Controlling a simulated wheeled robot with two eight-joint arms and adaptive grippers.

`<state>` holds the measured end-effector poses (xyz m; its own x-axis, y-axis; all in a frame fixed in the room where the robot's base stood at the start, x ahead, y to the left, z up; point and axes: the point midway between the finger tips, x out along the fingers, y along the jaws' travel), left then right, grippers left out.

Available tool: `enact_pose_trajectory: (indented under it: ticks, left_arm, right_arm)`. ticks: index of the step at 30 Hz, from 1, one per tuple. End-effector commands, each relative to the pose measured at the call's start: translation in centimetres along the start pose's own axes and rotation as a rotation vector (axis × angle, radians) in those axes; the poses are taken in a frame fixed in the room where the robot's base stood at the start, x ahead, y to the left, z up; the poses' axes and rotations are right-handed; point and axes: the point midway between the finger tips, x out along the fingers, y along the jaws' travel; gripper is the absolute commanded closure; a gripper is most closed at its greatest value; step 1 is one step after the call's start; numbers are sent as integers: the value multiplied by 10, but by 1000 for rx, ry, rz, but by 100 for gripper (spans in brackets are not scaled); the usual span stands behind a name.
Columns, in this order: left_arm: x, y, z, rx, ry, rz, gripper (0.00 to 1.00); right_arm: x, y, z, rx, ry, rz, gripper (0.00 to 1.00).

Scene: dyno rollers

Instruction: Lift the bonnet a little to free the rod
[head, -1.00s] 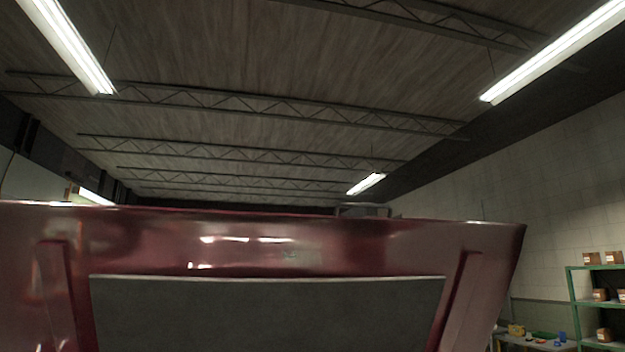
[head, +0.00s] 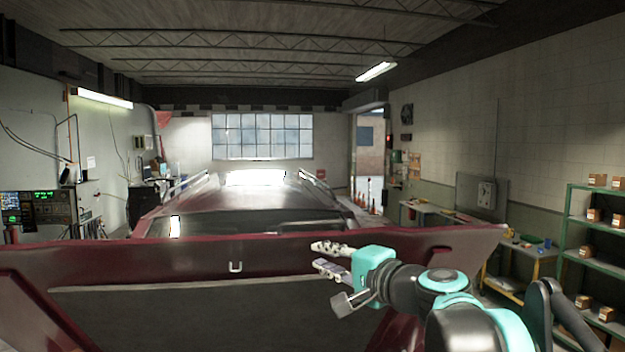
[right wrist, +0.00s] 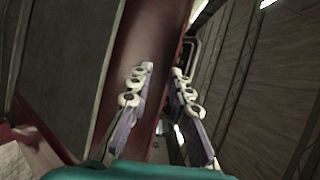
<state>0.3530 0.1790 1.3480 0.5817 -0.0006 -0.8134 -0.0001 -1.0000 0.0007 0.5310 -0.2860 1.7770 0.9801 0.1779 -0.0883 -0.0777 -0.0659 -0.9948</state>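The raised bonnet (head: 160,262) spans the lower head view, a dark red panel with a dark grey lining. My right gripper (head: 322,257) is at the bonnet's upper edge, right of a small metal loop on it. In the right wrist view, its two fingers (right wrist: 158,90) are apart, with the bonnet's red edge strip (right wrist: 140,45) behind and between them. The left finger lies over the red panel and the right one beyond its edge. I cannot tell whether they touch it. The rod cannot be made out. My left gripper is out of view.
The car's roof (head: 255,192) shows behind the bonnet. A green shelf (head: 590,235) with small boxes and a bench (head: 515,265) stand at the right wall. A control panel (head: 30,208) is at the left. Orange cones stand by the far doorway.

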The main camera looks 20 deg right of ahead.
Motion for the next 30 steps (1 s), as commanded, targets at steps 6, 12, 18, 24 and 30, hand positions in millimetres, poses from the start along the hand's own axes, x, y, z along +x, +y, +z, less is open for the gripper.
enact_pose_trajectory:
  ticks: [6,12,18,24,30]
  left_arm:
    - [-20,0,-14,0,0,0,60]
    - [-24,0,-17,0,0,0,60]
    - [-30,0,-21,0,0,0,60]
    - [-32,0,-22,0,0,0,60]
    - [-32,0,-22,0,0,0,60]
  right_arm:
    - [-3,-49,-22,68,40,-54,81]
    - [24,-51,-23,72,39,-57,81]
    - [55,-52,-25,71,39,-56,81]
    - [70,-52,-25,70,40,-55,81]
    - [72,-51,-26,70,41,-55,81]
